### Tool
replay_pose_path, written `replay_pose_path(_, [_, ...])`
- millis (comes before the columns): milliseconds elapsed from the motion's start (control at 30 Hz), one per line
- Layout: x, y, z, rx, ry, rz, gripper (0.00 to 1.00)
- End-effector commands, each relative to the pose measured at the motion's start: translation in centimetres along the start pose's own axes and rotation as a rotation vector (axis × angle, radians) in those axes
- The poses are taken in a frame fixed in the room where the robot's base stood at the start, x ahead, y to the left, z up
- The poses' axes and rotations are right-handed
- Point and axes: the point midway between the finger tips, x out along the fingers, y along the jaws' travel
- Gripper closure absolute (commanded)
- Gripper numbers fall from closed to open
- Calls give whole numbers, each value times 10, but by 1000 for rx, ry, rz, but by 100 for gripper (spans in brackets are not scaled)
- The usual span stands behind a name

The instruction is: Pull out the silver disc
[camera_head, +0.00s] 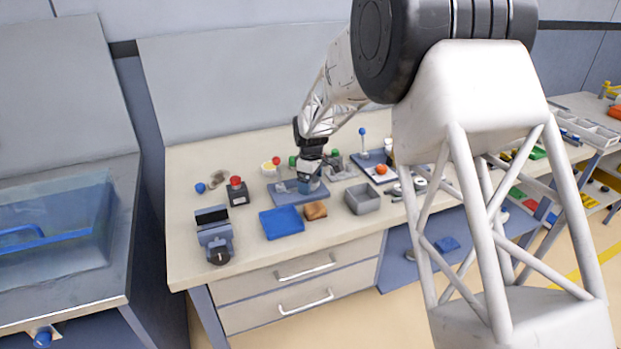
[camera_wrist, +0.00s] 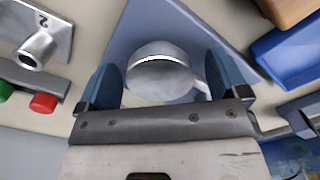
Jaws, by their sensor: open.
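A round silver piece (camera_wrist: 162,76), which looks like the silver disc, shows in the wrist view over a blue-grey base plate (camera_wrist: 128,40). A small light projection sticks out at its lower right. My gripper (camera_wrist: 160,66) is open, with one blue finger on each side of the silver piece. Contact between the fingers and the piece cannot be made out. In the head view my gripper (camera_head: 307,184) is low over the blue base plate (camera_head: 284,194) on the bench. There the silver piece is hidden or too small to tell.
Close in front lie a blue square (camera_head: 282,222) and a brown block (camera_head: 315,210). A grey bin (camera_head: 362,200) stands to the right. A red-topped button box (camera_head: 237,192) and a grey-blue device (camera_head: 215,238) stand to the left. The bench's front edge is clear.

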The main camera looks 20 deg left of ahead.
Motion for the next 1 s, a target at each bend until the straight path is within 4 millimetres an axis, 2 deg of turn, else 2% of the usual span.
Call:
replay_pose_path(167, [0, 0, 0, 0, 0, 0, 8])
replay_pose_path(533, [0, 0, 0, 0, 0, 0, 64])
replay_pose_path(567, [0, 0, 0, 0, 0, 0, 42])
replay_pose_path(633, [0, 0, 0, 0, 0, 0, 53])
replay_pose_path(1000, [-2, 0, 0, 0, 0, 0, 53])
